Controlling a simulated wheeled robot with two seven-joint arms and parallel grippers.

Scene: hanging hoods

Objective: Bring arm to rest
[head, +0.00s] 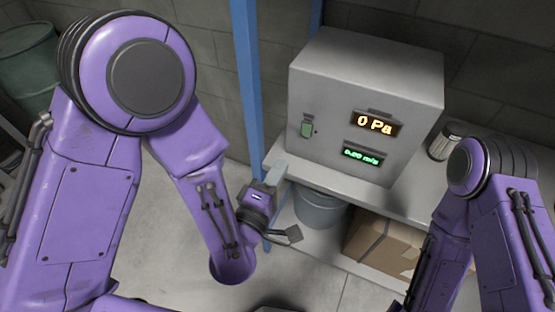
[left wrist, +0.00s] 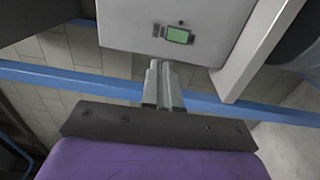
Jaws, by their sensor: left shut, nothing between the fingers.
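My left arm (head: 95,180) comes in from the left, bent at a large round joint, with its forearm hanging downward. My left gripper (head: 276,173) is at the end of it, just in front of the lower left of a grey metal box (head: 415,90). In the left wrist view the two pale fingers (left wrist: 163,84) are together with nothing between them, below a green switch (left wrist: 178,35). Contact with the box or shelf cannot be told. My right arm (head: 500,230) shows at the lower right; its gripper is out of view.
The box stands on a grey shelf (head: 405,200), with lit "0 Pa" (head: 376,124) and green (head: 363,154) displays. A jar (head: 445,140) stands right of it. A bucket (head: 318,208) and cardboard box (head: 385,245) are below. A blue post (head: 247,80) rises left of the box.

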